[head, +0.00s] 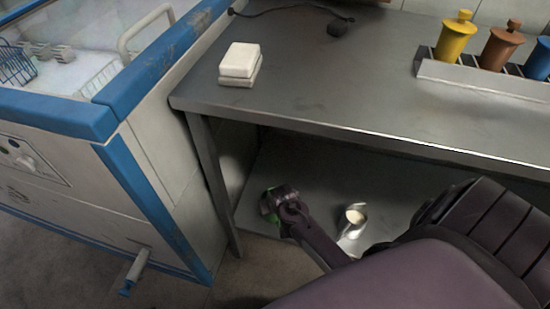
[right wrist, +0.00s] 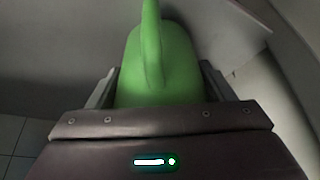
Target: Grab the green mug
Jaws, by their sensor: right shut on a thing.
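The green mug (head: 267,205) is at the lower shelf under the steel table, mostly hidden behind my right gripper (head: 280,203) in the head view. In the right wrist view the green mug (right wrist: 160,65) fills the space between the fingers, its handle pointing up toward the top edge. My right gripper (right wrist: 160,88) is shut on the mug, one finger on each side. I cannot tell whether the mug touches the shelf. My left gripper is not in view.
A metal cup (head: 354,216) with pale contents stands on the lower shelf (head: 315,170), right of the gripper. The tabletop (head: 330,90) overhangs it, and a table leg (head: 213,185) stands close left. A blue-edged machine (head: 165,55) is farther left. White blocks (head: 240,61) lie on top.

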